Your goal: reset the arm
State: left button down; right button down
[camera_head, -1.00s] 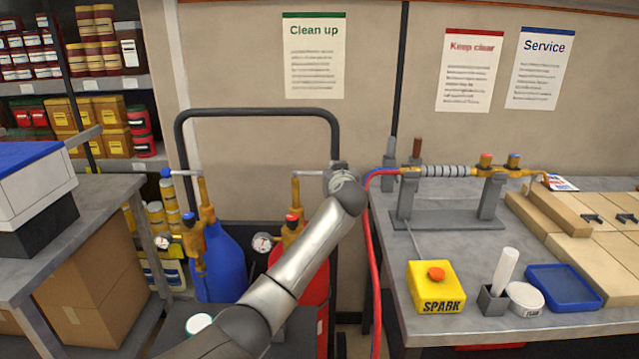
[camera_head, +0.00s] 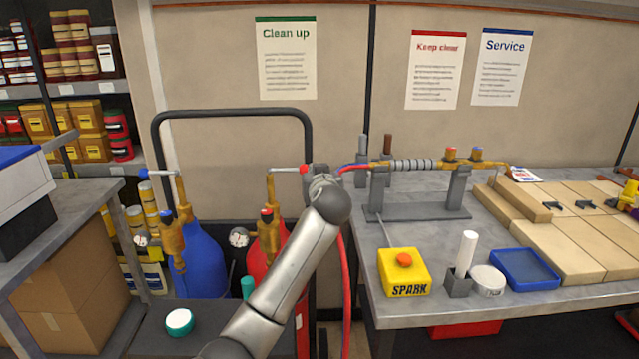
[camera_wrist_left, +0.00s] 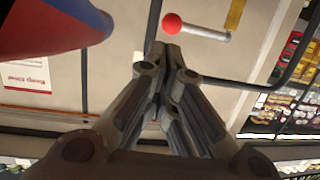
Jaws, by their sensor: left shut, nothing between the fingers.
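My left arm rises from the bottom of the head view. Its left gripper (camera_head: 316,172) is mostly hidden by the wrist and looks close to the red knob of a valve lever. In the left wrist view the gripper (camera_wrist_left: 166,48) is shut and empty. The red knob (camera_wrist_left: 172,23) shows just past its fingertips, apart from them in the picture. In the head view the red knob (camera_head: 304,169) sits on a grey lever above the red cylinder (camera_head: 262,262). My right gripper is not in view.
Red and blue hoses (camera_head: 346,260) hang beside the wrist. A workbench (camera_head: 350,225) at the right carries a torch stand (camera_head: 430,212) and a yellow SPARK box (camera_head: 404,272). A blue cylinder (camera_head: 205,258) and a black cart rail (camera_head: 230,113) stand left and behind.

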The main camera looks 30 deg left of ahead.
pick_arm(q)
jog(key=s+d+f+m+g+h, duration=0.1)
jog(key=d+f+m+h, duration=0.15)
jog(key=f, duration=1.05)
jog(key=s+d+f+m+g+h, duration=0.1)
jog(key=s+d+f+m, duration=0.15)
jog(key=f, duration=0.95)
jog(key=s+d+f+m+g+h, duration=0.15)
jog(key=s+f, duration=0.25)
jog(key=f, duration=0.5)
jog(key=s+d+f+m+g+h, duration=0.15)
jog(key=s+f, duration=0.35)
jog(key=f, duration=0.5)
jog(key=s+d+f+g, duration=0.15)
jog(key=s+f, duration=0.25)
jog(key=f, duration=0.5)
jog(key=s+d+f+m+g+h, duration=0.1)
jog(key=s+f, duration=0.6)
jog(key=s, duration=0.4)
jog(key=s+d+f+g+h, duration=0.1)
jog(key=s+d+f, duration=0.1)
jog(key=s+f, duration=0.65)
jog(key=s+d+f+m+g+h, duration=0.1)
jog(key=s+f, duration=0.4)
jog(key=s, duration=0.8)
jog(key=s+d+f+g, duration=0.1)
jog(key=s+f+g, duration=0.1)
jog(key=s, duration=1.4)
jog(key=shift+d+f, duration=0.25)
jog(key=shift+f, duration=0.4)
